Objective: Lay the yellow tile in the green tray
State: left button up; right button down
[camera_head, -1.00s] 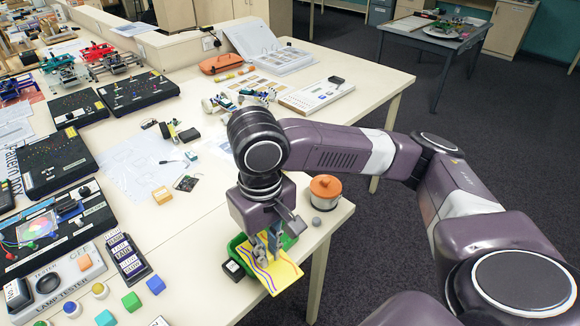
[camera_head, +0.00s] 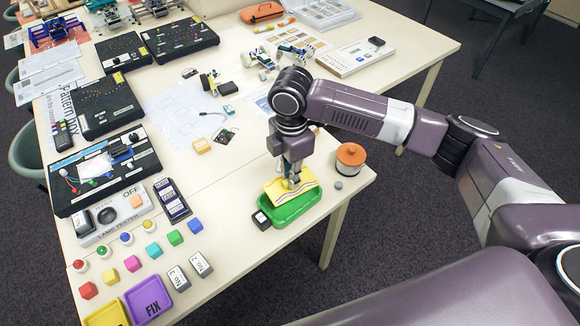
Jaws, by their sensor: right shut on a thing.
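The yellow tile (camera_head: 274,191), marked with wavy lines, is in the jaws of my right gripper (camera_head: 292,183). The gripper points down and is shut on it. The tile is over the back part of the green tray (camera_head: 297,211) and hides that part. The front of the tray shows and looks empty. I cannot tell whether the tile touches the tray. My left gripper is not in view.
A small black box (camera_head: 261,220) is at the tray's left side. An orange-lidded pot (camera_head: 350,157) and a grey ball (camera_head: 338,185) are to the right, near the table edge. Coloured cubes and grey blocks (camera_head: 201,264) stand front left.

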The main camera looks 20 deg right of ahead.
jog(key=shift+w+f+n, duration=0.1)
jog(key=shift+w+n, duration=0.25)
jog(key=shift+n, duration=0.35)
jog(key=shift+f, duration=0.2)
jog(key=b, duration=0.5)
send_over(290, 202)
notch_tip(290, 202, down, 4)
jog(key=shift+w+f, duration=0.1)
jog(key=shift+f, duration=0.1)
jog(key=shift+f+b, duration=0.35)
jog(key=shift+f, duration=0.8)
jog(key=shift+p, duration=0.5)
jog(key=shift+f, duration=0.9)
jog(key=c, duration=1.9)
grip_release()
jog(key=shift+o, duration=0.5)
